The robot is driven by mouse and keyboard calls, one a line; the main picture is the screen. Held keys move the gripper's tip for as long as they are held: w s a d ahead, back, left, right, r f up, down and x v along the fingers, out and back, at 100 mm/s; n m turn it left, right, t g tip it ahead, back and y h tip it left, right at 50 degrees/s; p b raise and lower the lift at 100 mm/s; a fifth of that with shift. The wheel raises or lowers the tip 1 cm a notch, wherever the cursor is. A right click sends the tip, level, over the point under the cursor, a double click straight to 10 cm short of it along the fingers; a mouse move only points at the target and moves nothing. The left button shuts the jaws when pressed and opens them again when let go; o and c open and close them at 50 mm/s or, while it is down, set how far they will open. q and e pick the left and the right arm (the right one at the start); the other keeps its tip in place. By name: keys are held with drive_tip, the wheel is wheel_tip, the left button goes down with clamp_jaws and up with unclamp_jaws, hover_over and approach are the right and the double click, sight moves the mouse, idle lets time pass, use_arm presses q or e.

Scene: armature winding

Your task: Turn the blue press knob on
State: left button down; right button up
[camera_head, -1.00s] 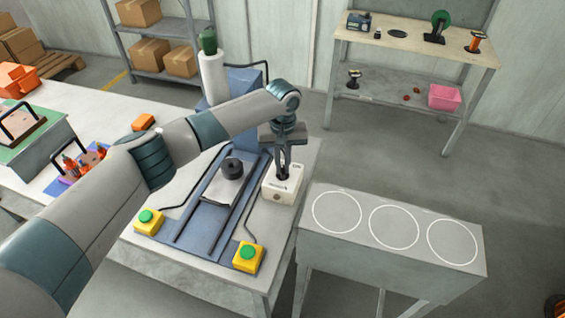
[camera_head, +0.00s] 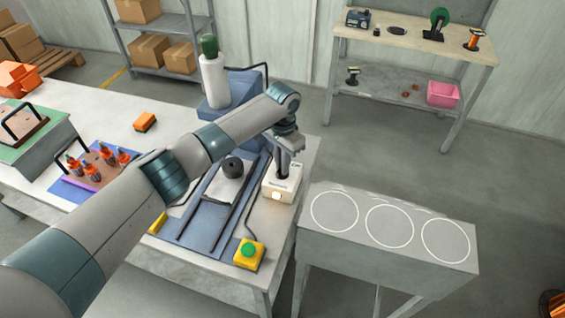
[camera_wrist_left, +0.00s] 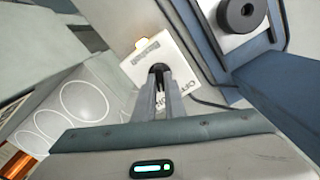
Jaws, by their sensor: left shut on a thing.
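The blue press (camera_head: 215,195) stands on the table, with a black round part (camera_head: 232,167) on its light plate. Beside it on the right is a white control box (camera_head: 284,190) with a small lamp (camera_head: 276,196) glowing warm on its front. My left gripper (camera_head: 282,174) points down at the box top. In the left wrist view, the fingers (camera_wrist_left: 159,84) are shut on the dark knob (camera_wrist_left: 158,69) of the white box (camera_wrist_left: 145,62), whose "OFF" lettering shows beside the knob. The fingers hide much of the knob. My right gripper is not in view.
A yellow box with a green button (camera_head: 248,251) stands at the table's front edge. A grey stand (camera_head: 390,265) with white circles is to the right.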

use_arm(q)
drive_tip(key=shift+m, duration=0.7)
drive_tip(key=c, duration=1.8)
unclamp_jaws()
drive_tip(key=shift+r, duration=0.1)
drive_tip(key=shift+r+b, duration=2.3)
drive_tip(key=shift+r, duration=6.35)
